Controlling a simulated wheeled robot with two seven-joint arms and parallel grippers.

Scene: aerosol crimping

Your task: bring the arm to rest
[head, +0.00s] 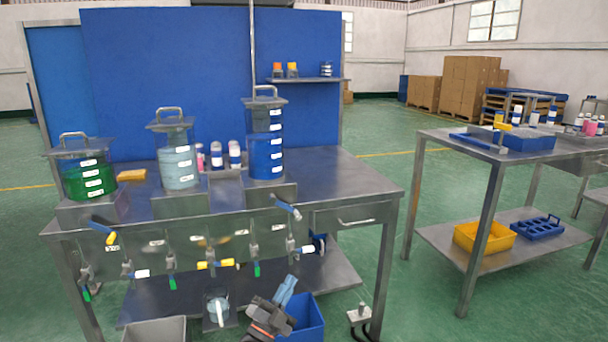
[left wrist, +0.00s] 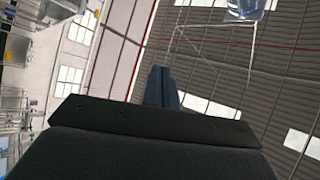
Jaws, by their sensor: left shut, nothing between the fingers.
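My left gripper (head: 287,285) shows at the bottom middle of the head view, in front of the steel bench (head: 345,180). Its blue-grey fingers are together with nothing between them, and they point upward. In the left wrist view the closed fingers (left wrist: 163,85) stand up beyond the dark gripper body, against the ceiling and windows. The gripper is apart from the bench top and partly overlaps a blue bin (head: 308,318) in the picture. My right gripper is not in view.
The bench bears tanks of green (head: 88,178), pale (head: 178,165) and blue (head: 264,150) liquid. Valves with coloured handles (head: 215,264) hang along its front. A grey bin (head: 155,331) stands low at left. A second table (head: 440,138) is at right, with open green floor between.

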